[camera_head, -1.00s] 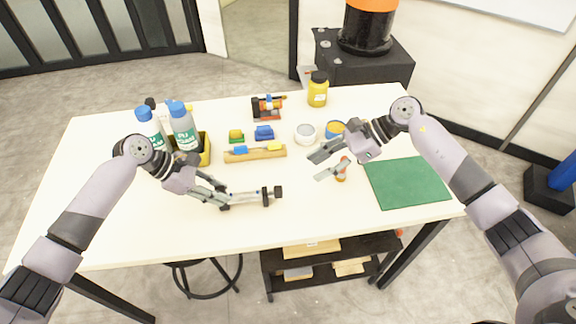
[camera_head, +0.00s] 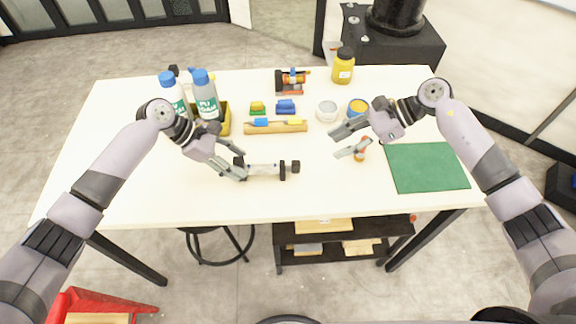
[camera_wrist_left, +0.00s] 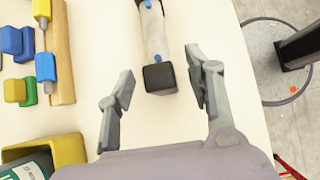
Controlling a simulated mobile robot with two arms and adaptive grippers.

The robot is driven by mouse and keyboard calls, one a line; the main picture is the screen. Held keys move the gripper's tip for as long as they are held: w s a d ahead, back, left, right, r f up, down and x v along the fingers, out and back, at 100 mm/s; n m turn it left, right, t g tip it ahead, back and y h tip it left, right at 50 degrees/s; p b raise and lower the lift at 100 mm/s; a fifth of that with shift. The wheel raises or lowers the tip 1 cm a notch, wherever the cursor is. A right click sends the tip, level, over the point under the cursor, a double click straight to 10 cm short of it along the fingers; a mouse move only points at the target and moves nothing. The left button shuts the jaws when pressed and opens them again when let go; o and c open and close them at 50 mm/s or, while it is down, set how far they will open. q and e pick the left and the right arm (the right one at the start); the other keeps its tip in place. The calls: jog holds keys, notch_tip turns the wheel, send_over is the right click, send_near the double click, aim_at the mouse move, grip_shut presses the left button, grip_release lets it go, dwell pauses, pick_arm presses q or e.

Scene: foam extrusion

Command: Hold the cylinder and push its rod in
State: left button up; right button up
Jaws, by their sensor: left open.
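The cylinder (camera_head: 262,171) lies on the white table, lengthwise from left to right, with dark end blocks; its rod, with a dark end piece (camera_head: 295,167), is at the right. My left gripper (camera_head: 239,168) is open at the cylinder's left end. In the left wrist view the gripper (camera_wrist_left: 158,88) has its fingers apart, with the cylinder's black end block (camera_wrist_left: 159,78) between them and not gripped. The cylinder's clear body (camera_wrist_left: 152,35) runs away from the gripper there. My right gripper (camera_head: 343,144) is open, apart from the cylinder, near an orange-capped small bottle (camera_head: 361,152).
Two PU foam bottles (camera_head: 206,98) stand by a yellow bin (camera_head: 224,122) at the left. Behind the cylinder is a wooden rack (camera_head: 290,127) with coloured blocks. Jars (camera_head: 326,110) and a green mat (camera_head: 428,167) are at the right. The table front is clear.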

pick_arm(q)
jog(key=v, duration=1.2)
